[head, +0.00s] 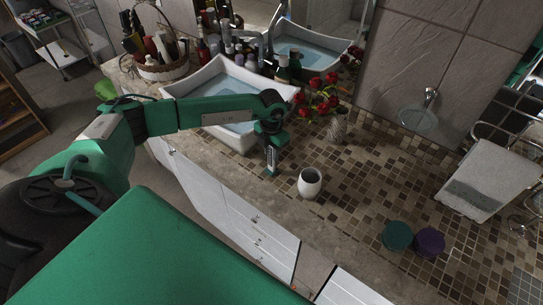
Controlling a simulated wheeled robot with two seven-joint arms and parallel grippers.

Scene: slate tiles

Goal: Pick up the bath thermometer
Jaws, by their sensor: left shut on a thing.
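My left arm reaches in from the left across the sink, and its gripper (271,168) points down over the counter, left of a white cup. It is shut on a small, slim thing that I take to be the bath thermometer. The thing is mostly hidden between the fingers, and its shape and colour are hard to make out. I cannot tell whether it touches the counter. My right gripper is not in view.
The white cup (310,184) stands close right of the gripper. A vase (338,127) with red roses and a white sink (235,137) are behind. Teal (397,236) and purple (429,243) round things sit at right. The tiled counter between is clear.

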